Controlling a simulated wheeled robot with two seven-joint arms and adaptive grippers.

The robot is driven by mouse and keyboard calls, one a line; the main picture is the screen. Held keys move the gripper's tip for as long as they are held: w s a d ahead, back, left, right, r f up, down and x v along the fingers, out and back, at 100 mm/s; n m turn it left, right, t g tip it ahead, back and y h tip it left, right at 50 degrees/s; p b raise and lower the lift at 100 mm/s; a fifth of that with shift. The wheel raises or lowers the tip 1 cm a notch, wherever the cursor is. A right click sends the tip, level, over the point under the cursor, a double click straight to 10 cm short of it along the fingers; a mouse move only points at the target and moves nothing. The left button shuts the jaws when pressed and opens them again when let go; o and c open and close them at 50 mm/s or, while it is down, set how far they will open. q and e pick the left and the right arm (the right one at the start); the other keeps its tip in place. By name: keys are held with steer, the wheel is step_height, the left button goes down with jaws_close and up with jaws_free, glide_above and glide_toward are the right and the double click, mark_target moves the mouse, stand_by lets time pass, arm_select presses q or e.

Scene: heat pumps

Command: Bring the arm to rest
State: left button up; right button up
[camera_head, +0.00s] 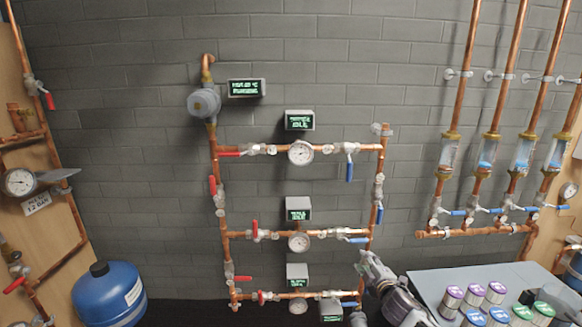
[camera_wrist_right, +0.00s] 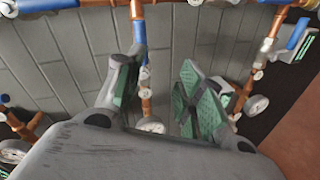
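My right gripper (camera_head: 370,263) reaches up from the bottom of the head view, beside the lower right part of the copper pipe frame. In the right wrist view my right gripper (camera_wrist_right: 163,88) shows its two green-padded fingers spread apart with nothing held between them. A copper pipe with a blue valve handle (camera_wrist_right: 139,27) shows behind the gap. I cannot tell whether a finger touches the pipework. My left gripper is not in view.
The copper pipe frame (camera_head: 300,234) carries gauges, red and blue valve handles and small displays before a grey brick wall (camera_head: 330,60). A table (camera_head: 428,283) with several coloured cans stands lower right. A blue tank (camera_head: 108,293) stands lower left. Flow-meter pipes (camera_head: 448,150) rise at right.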

steer(key=s+d+f+m+g+h, duration=0.1)
steer(key=d+f+m+g, duration=0.15)
steer(key=d+f, duration=0.55)
steer(key=s+d+f+m+g+h, duration=0.1)
steer(key=d+f+m, duration=0.35)
steer(key=f, duration=0.65)
steer(key=s+d+f+m+g, duration=0.2)
steer(key=s+f, duration=0.6)
steer(key=f, duration=0.3)
steer(key=s+d+f+m+g, duration=0.1)
steer(key=s+f+g, duration=0.1)
steer(key=s+f, duration=0.7)
steer(key=s+a+f+m+g, duration=0.1)
steer(key=s+a+f+g, duration=0.1)
steer(key=s+f, duration=0.7)
steer(key=s+a+f+m+g, duration=0.1)
steer(key=s+a+f+g, duration=0.1)
steer(key=s+f, duration=0.75)
steer(key=s+a+f+g, duration=0.1)
steer(key=s+a, duration=0.2)
steer(key=s, duration=0.6)
steer(key=s+a+f+g, duration=0.1)
steer(key=s+a, duration=0.3)
steer(key=s, duration=0.5)
steer(key=s+a+f+m+g, duration=0.1)
steer(key=s+a, duration=0.3)
steer(key=s, duration=0.5)
steer(key=shift+s+a+f+y, duration=0.15)
steer(key=shift+s+f+y, duration=0.15)
steer(key=shift+s+f, duration=0.1)
